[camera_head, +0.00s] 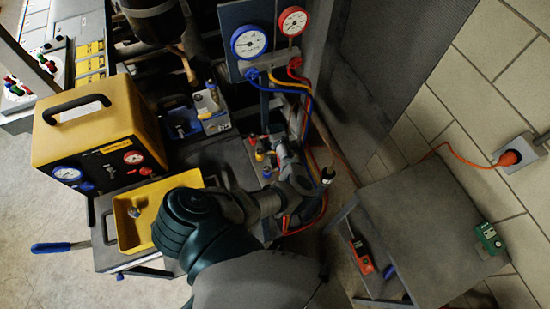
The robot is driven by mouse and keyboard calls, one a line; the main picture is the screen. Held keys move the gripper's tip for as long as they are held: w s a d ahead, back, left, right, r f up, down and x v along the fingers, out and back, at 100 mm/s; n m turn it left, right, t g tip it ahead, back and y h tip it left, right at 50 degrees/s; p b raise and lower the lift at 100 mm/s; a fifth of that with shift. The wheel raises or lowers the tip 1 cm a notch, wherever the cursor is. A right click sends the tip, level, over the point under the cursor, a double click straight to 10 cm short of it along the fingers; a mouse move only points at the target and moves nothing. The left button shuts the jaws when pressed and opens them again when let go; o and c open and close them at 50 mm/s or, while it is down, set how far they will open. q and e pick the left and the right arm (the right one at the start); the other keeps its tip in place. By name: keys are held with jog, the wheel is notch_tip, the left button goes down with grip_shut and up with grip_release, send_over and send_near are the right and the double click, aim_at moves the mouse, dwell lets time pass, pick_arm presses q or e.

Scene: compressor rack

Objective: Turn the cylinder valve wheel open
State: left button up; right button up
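One arm comes in from the bottom edge; I take it as my right. Its dark teal joint and grey wrist reach toward the middle of the rack, and the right gripper (284,152) is by a cluster of small fittings with red, yellow and blue caps (262,155). The fingers are small and blend with the grey fittings, so I cannot tell whether they are open, shut or touching anything. I cannot clearly make out the cylinder valve wheel; it may be hidden by the gripper and wrist. My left gripper is not in view.
A gauge panel (264,62) with blue and red gauges and coloured hoses (308,105) stands behind the gripper. A yellow machine (95,130) and yellow tray (128,236) are left. A grey table (430,235) on the right holds a green device (489,238).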

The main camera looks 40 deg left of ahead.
pick_arm(q)
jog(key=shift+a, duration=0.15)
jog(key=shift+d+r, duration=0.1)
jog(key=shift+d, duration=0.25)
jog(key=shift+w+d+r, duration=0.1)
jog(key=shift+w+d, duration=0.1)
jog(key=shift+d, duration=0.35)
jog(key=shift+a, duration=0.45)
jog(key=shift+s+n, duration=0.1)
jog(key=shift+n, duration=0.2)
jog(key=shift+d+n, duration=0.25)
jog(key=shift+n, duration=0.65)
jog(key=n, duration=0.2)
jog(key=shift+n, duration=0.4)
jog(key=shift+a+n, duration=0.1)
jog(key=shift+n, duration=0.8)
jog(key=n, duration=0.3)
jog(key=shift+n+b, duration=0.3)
jog(key=shift+b, duration=0.05)
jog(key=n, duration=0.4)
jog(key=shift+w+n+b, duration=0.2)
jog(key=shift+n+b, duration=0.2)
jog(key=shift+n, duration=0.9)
pick_arm(e)
jog(key=shift+w+d+r, duration=0.2)
jog(key=shift+w+r, duration=0.4)
jog(key=shift+w, duration=0.2)
jog(key=shift+w+d+r, duration=0.15)
jog(key=shift+w+r, duration=0.4)
jog(key=shift+w, duration=0.2)
